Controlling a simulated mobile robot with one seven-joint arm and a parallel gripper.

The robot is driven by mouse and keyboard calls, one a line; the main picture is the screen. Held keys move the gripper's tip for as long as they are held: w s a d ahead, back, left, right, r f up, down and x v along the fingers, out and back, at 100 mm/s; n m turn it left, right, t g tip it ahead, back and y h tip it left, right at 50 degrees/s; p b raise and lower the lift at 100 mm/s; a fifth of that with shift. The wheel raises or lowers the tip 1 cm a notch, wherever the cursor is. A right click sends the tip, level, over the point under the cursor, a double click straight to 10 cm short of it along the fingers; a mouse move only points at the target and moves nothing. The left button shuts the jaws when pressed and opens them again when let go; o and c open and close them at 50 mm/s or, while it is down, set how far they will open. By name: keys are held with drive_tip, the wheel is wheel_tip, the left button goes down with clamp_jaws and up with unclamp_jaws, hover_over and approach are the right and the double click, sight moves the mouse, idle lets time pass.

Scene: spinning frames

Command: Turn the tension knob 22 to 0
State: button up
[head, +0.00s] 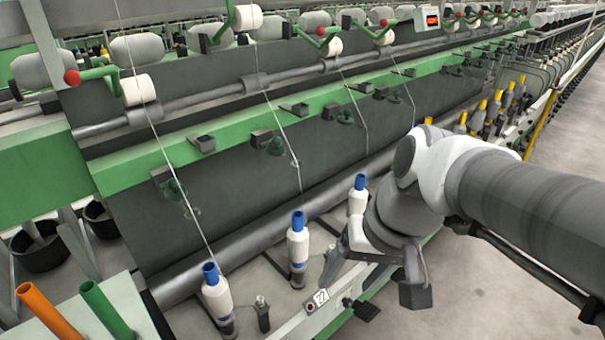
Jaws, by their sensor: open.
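A white label reading 22 (321,297) sits on the pale front rail at the lower middle of the head view. A small dark round knob with a reddish centre (310,307) is just left of the label; its setting is too small to read. My gripper (372,285) is above and to the right of them, with its two dark fingers spread apart. The left finger comes down close to the label, and the right finger hangs out over the front side of the rail. I see nothing between the fingers, and no contact with the knob shows.
Blue-topped white bobbins (298,245) stand along the rail, one close behind my gripper. A bare spindle (262,313) is left of the label. A black lever or pedal (361,309) juts from the rail below my gripper. Grey floor (480,270) at right is clear.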

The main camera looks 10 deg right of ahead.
drive_tip(key=w+d+f+m+y+b, duration=0.3)
drive_tip(key=w+f+m+y, duration=0.15)
drive_tip(key=f, duration=0.35)
drive_tip(key=w+d+f+m+t+y+b, duration=0.1)
drive_tip(key=w+d+f+m+y+b, duration=0.3)
drive_tip(key=f, duration=0.4)
drive_tip(key=w+d+f+m+y+b, duration=0.25)
drive_tip(key=w+f+m, duration=0.2)
drive_tip(key=f, duration=0.35)
drive_tip(key=d+f+m+t+b, duration=0.3)
drive_tip(key=d+f+m+t, duration=0.4)
drive_tip(key=f, duration=0.8)
drive_tip(key=m+t+h+b, duration=0.25)
drive_tip(key=m+t, duration=0.25)
drive_tip(key=m, duration=0.3)
approach(350, 306)
drive_tip(key=shift+h, duration=0.45)
drive_tip(key=b+x, duration=0.2)
drive_tip(key=x, duration=0.7)
drive_tip(key=shift+a+r, duration=0.15)
drive_tip(key=shift+r, duration=0.05)
clamp_jaws()
